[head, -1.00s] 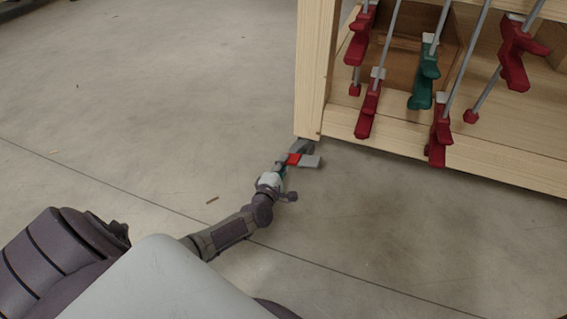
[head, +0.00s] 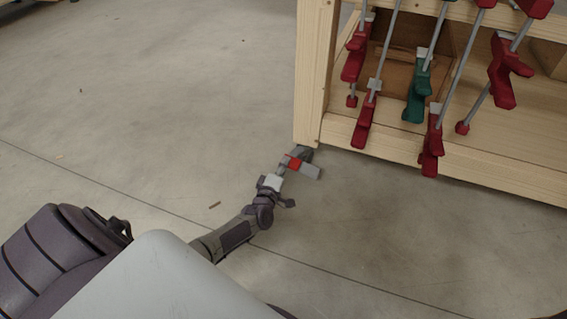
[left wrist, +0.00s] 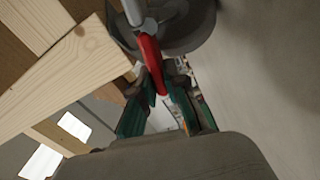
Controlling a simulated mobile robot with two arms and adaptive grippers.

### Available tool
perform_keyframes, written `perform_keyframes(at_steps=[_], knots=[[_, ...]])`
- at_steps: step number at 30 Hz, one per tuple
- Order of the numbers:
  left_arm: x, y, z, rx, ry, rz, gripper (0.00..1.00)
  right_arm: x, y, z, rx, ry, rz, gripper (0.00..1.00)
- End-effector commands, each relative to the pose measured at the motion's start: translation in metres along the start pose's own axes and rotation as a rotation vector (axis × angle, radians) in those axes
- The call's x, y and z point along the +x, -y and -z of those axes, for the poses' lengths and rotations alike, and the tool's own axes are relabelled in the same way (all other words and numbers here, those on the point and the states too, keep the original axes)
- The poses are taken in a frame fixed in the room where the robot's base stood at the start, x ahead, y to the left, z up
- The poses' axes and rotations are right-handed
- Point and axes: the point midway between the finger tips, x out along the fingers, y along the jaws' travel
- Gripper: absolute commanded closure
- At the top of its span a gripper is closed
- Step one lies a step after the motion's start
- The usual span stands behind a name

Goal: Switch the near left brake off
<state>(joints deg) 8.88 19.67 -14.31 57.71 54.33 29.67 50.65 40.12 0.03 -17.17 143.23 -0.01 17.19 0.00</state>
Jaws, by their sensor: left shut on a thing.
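The near left caster (head: 305,153) sits under the bench's near left leg, small and partly hidden in the head view. In the left wrist view its grey wheel (left wrist: 180,25) is at the top. The red brake lever (left wrist: 149,62) hangs in front of the wheel below a silvery stem. My left gripper (left wrist: 160,88) has its greenish fingers close together at the lower end of the red lever, shut on it. In the head view my left gripper (head: 286,166) is low beside the caster. My right gripper does not show.
The wooden bench (head: 307,80) stands at the upper right, its leg just above the gripper. Several red clamps (head: 364,122) and a green clamp (head: 417,95) hang at its front. Open concrete floor lies left and in front.

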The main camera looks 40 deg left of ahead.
Motion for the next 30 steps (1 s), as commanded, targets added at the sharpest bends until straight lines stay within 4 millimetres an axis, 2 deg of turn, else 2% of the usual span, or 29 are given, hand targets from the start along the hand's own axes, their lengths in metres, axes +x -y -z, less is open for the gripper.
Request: perform_keyframes(at_steps=[17,18,22,30], knots=[[-0.0008,-0.0015,-0.0017,0.052,0.002,0.001,1.00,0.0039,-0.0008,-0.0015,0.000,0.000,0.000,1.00],[-0.0008,-0.0015,-0.0017,0.052,0.002,0.001,0.86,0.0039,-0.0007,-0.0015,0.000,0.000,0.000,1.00],[-0.0007,-0.0016,-0.0014,0.051,0.002,0.001,0.64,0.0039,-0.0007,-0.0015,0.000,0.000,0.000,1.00],[-0.0004,-0.0020,-0.0008,0.049,0.001,0.000,0.62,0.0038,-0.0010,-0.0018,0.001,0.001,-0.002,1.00]])
